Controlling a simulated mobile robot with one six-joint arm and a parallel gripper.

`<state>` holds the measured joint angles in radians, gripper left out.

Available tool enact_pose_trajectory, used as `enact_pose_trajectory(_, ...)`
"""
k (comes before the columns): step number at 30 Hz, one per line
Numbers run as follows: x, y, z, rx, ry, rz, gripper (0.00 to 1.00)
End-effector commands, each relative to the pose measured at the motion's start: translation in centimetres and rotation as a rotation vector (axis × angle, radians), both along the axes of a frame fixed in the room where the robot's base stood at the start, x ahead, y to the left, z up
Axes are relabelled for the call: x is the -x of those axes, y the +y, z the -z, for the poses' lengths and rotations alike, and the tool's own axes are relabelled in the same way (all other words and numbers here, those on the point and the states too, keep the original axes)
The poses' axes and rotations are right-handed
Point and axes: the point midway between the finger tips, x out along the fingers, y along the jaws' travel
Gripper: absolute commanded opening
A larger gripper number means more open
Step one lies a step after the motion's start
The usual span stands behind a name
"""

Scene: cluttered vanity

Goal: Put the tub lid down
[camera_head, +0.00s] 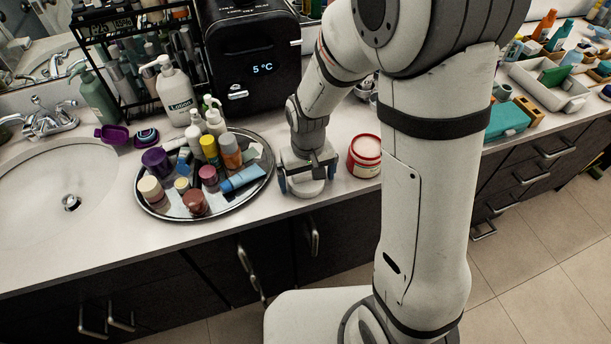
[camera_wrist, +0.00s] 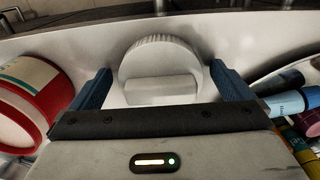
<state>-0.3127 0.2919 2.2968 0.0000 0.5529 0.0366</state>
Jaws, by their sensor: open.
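The tub lid is a round white disc with a ribbed rim; in the head view the lid (camera_head: 304,189) appears to lie flat on the counter, right of the round tray. In the wrist view the lid (camera_wrist: 160,58) is between the two blue fingers, with visible gaps on both sides. My gripper (camera_head: 307,180) is open around it and points down; it also shows in the wrist view (camera_wrist: 160,70). The red tub (camera_head: 365,157) with a pale top stands just right of my gripper, and at the left of the wrist view (camera_wrist: 55,82). My gripper partly covers the lid.
A round metal tray (camera_head: 155,208) full of small bottles and jars is close on the left. A black mini fridge (camera_head: 255,60) stands behind. The sink (camera_head: 45,190) is far left. The counter's front edge is close in front of the lid. White organizer trays (camera_head: 550,88) stand far right.

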Motion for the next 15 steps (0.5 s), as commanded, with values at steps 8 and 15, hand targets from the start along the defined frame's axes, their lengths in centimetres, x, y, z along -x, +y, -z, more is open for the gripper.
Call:
enact_pose_trajectory(8,-0.1,0.1,-0.8,-0.001,-0.003,-0.001,1.00)
enact_pose_trajectory(15,-0.1,0.1,-5.5,-0.002,-0.008,-0.001,1.00)
